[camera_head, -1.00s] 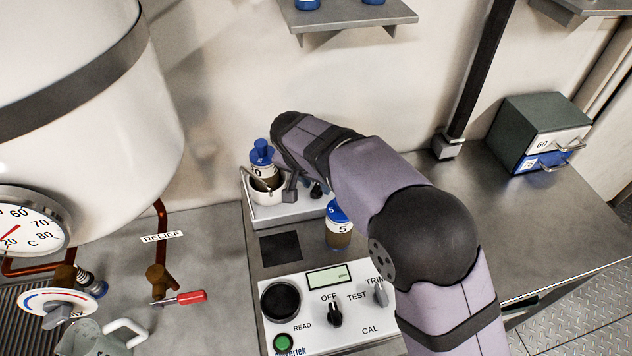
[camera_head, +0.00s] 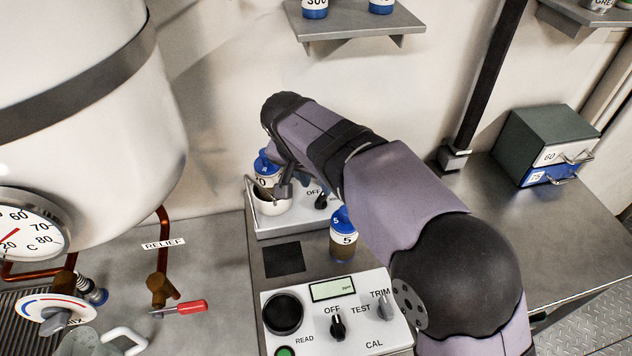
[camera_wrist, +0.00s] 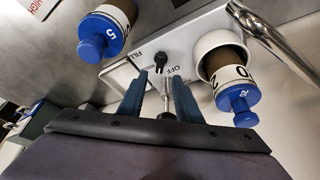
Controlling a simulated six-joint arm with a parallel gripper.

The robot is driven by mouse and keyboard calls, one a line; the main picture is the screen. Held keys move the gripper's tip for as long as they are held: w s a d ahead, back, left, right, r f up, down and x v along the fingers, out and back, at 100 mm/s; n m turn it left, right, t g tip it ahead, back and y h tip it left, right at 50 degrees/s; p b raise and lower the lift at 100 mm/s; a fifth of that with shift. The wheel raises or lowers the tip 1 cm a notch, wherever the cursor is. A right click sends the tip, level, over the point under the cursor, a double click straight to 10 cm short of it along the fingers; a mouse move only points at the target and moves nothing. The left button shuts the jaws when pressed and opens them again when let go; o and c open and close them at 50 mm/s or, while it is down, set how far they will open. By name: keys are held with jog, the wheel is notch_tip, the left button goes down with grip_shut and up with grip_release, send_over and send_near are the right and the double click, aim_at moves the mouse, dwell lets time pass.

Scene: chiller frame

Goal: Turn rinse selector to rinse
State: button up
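The rinse selector is a small black knob on a light panel of the rinse station, seen in the wrist view (camera_wrist: 160,58) and the head view (camera_head: 321,202). "OFF" and "FILL" are lettered near it. My gripper (camera_wrist: 158,78) is open, its two blue fingers spread and pointing at the panel. The knob lies just beyond the fingertips, roughly between them, and appears untouched. A grey rod with a round dark base shows between the fingers. In the head view my wrist hides most of the gripper.
A blue-capped vial (camera_wrist: 237,95) stands in a white cup beside the selector, under a metal spout (camera_wrist: 272,35). Another blue-capped vial (camera_head: 343,243), marked 5, stands near the panel. The meter (camera_head: 350,345) with its own knobs is in front. A shelf (camera_head: 360,22) hangs above.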

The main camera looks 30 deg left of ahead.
jog(key=o, duration=0.4)
jog(key=shift+o, duration=1)
jog(key=shift+w+d+r, duration=0.1)
jog(key=shift+w+d, duration=0.15)
jog(key=shift+w, duration=0.05)
jog(key=w+d+m+g+p, duration=0.2)
jog(key=w+d+m+p, duration=0.15)
jog(key=w+d, duration=0.65)
jog(key=n+g+y, duration=0.3)
jog(key=n+y, duration=0.1)
jog(key=n, duration=1.8)
send_near(321, 197)
jog(key=shift+a+f, duration=0.2)
jog(key=shift+f, duration=0.15)
jog(key=shift+p+x, duration=0.7)
jog(key=shift+x, duration=3)
